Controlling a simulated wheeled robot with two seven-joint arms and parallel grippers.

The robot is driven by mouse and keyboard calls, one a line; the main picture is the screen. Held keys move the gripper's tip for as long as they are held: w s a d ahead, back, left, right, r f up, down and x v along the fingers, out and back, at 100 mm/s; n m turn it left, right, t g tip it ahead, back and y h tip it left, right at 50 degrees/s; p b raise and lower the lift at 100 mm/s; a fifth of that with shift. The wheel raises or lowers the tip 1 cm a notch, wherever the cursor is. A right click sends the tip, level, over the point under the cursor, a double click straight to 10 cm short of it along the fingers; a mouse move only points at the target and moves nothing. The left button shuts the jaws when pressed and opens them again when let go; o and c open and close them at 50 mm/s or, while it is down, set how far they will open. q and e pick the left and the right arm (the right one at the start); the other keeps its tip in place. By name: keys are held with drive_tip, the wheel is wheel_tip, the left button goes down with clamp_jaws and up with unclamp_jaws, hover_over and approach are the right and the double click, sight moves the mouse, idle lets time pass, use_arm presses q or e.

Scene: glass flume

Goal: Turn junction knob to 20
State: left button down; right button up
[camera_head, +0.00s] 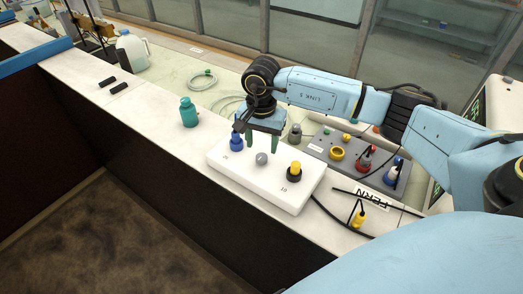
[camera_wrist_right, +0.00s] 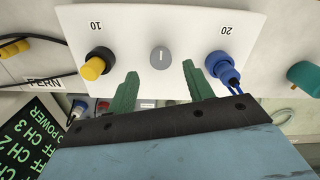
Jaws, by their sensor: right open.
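The white junction box (camera_head: 268,188) lies on the counter. Its grey round junction knob (camera_head: 261,158) sits in the middle of the top, between a blue plug (camera_head: 236,142) and a yellow plug (camera_head: 294,170). In the right wrist view the knob (camera_wrist_right: 160,57) carries a pale pointer line running roughly up and down the picture. The upside-down mark 20 is by the blue plug (camera_wrist_right: 219,64) and 10 by the yellow plug (camera_wrist_right: 97,63). My right gripper (camera_head: 262,146) is open above the box. Its green fingers straddle the knob's line without visible contact. My left gripper is out of view.
A grey panel (camera_head: 325,155) with coloured posts stands behind the box. Black cables and a yellow plug (camera_head: 358,218) lie at the right. Counter left of the box is mostly clear.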

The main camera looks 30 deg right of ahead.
sight(262, 157)
drive_tip(key=shift+f+p, duration=0.3)
drive_tip(key=shift+f, duration=2.1)
drive_tip(key=c, duration=1)
